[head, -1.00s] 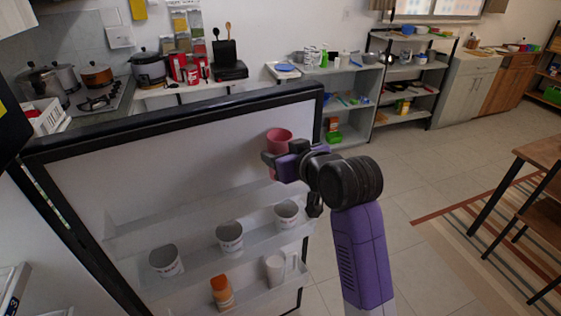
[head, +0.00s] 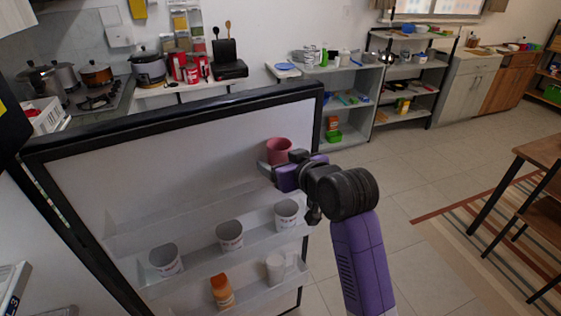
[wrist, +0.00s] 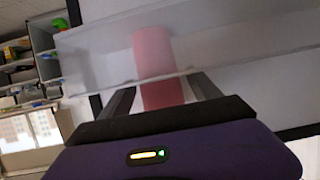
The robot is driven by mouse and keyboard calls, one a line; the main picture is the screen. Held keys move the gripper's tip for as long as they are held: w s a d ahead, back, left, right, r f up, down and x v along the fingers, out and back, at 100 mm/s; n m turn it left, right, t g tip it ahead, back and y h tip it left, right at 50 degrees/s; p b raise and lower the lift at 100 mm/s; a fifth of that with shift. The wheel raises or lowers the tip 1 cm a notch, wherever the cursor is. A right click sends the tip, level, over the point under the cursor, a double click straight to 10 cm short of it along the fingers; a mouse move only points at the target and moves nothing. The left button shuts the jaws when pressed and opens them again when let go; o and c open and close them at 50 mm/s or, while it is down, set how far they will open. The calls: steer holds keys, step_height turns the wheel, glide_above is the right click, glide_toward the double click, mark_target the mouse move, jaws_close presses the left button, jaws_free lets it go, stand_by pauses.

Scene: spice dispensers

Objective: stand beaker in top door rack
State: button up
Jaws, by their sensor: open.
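The beaker (head: 279,147) is a plain pink-red cup. It is upright at the right end of the top door rack (head: 150,222), beside the door's inner face. In the wrist view the picture is upside down: the beaker (wrist: 155,62) has its lower part behind the rack's translucent front wall (wrist: 230,52). My gripper (head: 281,163) is at the beaker's upper part, above the rack's edge. In the wrist view the open fingers of my gripper (wrist: 162,92) lie on either side of the beaker, with gaps. Whether its base touches the rack floor is hidden.
The rack below holds several white cups (head: 229,234). The bottom rack holds an orange-capped bottle (head: 222,291) and a white mug (head: 275,268). The door's black top edge (head: 180,116) runs behind. Open floor lies to the right of the door.

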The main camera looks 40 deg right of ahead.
steer(key=shift+r, duration=0.15)
steer(key=p+v, duration=0.2)
steer(key=v, duration=1)
steer(key=shift+p, duration=0.35)
